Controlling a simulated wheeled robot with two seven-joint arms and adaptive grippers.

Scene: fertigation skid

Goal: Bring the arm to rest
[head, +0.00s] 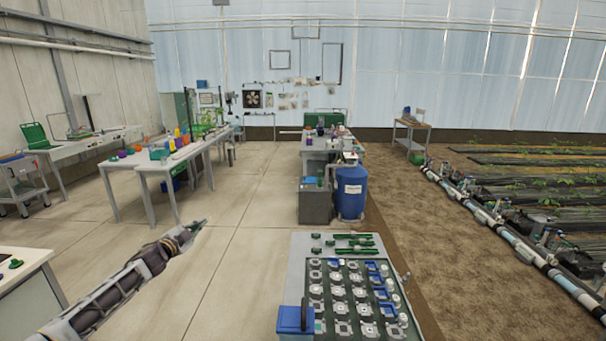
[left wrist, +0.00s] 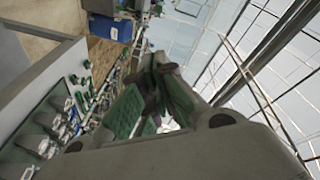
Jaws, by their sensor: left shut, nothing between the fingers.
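My left arm comes in from the lower left in the head view. My left gripper (head: 198,225) is at its end, held out over open concrete floor, shut and empty. In the left wrist view the gripper's fingers (left wrist: 160,85) show large and close together in the middle, with nothing held. My right arm and gripper do not show in either view.
A bench with a tray of grey and blue fittings (head: 340,295) stands at the lower right of the gripper. A blue box (head: 295,318) sits at its front left. A blue barrel (head: 350,192) and work tables (head: 155,168) stand farther back. The floor between is clear.

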